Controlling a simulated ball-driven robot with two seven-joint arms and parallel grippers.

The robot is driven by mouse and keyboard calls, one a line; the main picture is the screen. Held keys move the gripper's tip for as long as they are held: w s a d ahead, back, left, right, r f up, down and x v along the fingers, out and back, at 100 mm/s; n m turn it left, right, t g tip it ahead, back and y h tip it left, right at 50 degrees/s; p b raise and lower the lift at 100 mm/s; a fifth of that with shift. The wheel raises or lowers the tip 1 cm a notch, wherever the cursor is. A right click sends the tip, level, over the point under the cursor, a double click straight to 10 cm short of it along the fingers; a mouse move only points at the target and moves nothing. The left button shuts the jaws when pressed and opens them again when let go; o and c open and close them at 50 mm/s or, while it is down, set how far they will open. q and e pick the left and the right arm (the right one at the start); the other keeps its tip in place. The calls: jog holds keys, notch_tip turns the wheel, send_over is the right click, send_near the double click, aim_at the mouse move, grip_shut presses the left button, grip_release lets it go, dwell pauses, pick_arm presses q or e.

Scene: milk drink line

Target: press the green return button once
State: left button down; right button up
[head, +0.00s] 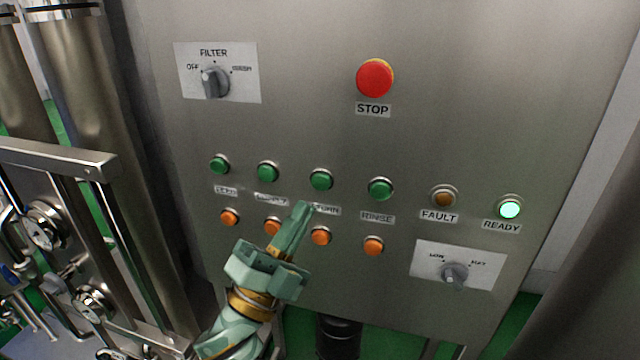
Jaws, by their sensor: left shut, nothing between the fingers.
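The green return button (321,180) is the third from the left in the row of green buttons on the steel panel (440,130). Its label (327,211) is partly covered by my left gripper and only its last letters show. My left gripper (302,207) is shut and empty, with its fingertips just below and left of the return button in the picture. The tips look apart from the button, but the distance to the panel is hard to tell. My right gripper is not in view.
Other green buttons (268,171) (380,188) flank the return button. Orange buttons (320,236) sit below. A red stop button (375,78) and a filter knob (214,82) are above. Pipes stand left.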

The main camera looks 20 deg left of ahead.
aim_at(321, 182)
pick_arm(q)
jog(key=shift+w+d+b, duration=0.1)
jog(key=shift+w+b, duration=0.2)
jog(key=shift+w, duration=2.2)
jog(key=shift+w, duration=0.4)
jog(key=shift+w, duration=0.4)
dwell(0.6)
dwell(0.4)
jog(key=shift+s, duration=0.85)
